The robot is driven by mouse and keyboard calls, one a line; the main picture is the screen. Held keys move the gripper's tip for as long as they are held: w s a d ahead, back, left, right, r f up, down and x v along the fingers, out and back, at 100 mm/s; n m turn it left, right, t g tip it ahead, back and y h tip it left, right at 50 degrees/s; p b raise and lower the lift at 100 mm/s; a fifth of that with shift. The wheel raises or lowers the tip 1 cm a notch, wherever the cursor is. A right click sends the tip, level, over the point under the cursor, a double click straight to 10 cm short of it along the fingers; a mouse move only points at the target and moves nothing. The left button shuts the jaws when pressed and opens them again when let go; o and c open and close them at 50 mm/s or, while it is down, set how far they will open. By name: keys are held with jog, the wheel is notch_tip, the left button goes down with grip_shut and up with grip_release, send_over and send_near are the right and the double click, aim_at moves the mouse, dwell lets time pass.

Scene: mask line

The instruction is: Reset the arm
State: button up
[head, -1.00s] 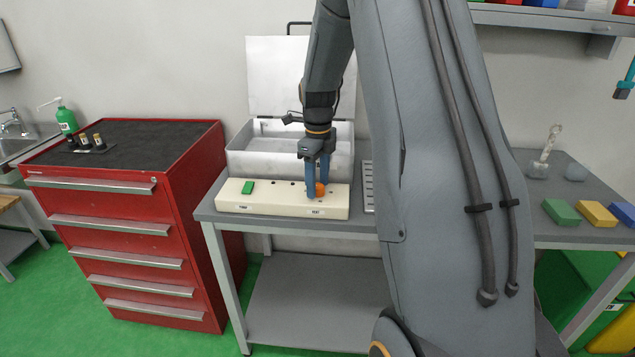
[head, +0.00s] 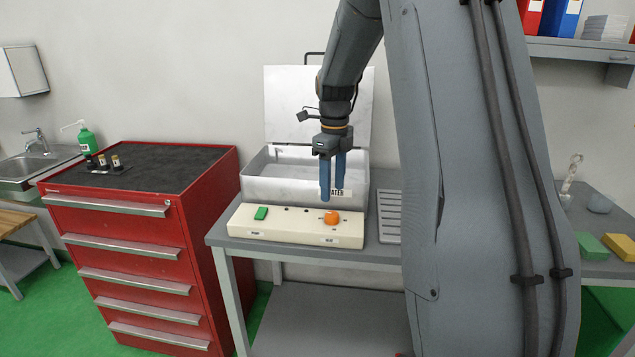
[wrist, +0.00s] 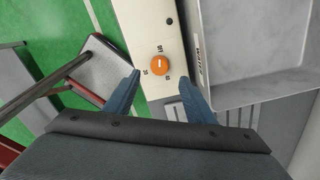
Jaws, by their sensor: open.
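My gripper (head: 332,180) is open and empty, with its two blue fingers pointing down above the cream control panel (head: 280,229). It is a little above and apart from the orange knob (head: 332,218) on the panel's right part. In the wrist view, my gripper (wrist: 158,88) shows its fingers spread, with the orange knob (wrist: 159,62) beyond their tips and nothing between them. A green switch (head: 261,213) sits at the panel's left end.
An open white metal bath (head: 262,186) with a raised lid stands behind the panel. A slotted grey tray (head: 389,217) lies to its right. A red drawer cabinet (head: 200,215) stands left of the bench. Green and yellow blocks (head: 620,247) lie far right.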

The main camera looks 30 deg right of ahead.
jog(key=s+a+f+n, duration=0.4)
jog(key=s+a+n, duration=0.4)
jog(key=s+n, duration=0.3)
jog(key=s+a+f+n+t, duration=0.1)
jog(key=s+a+f+n, duration=0.2)
jog(key=s+a+n, duration=0.6)
jog(key=shift+s+a+f+n, duration=0.3)
jog(key=shift+s+n, duration=1.2)
jog(key=shift+n, duration=3.2)
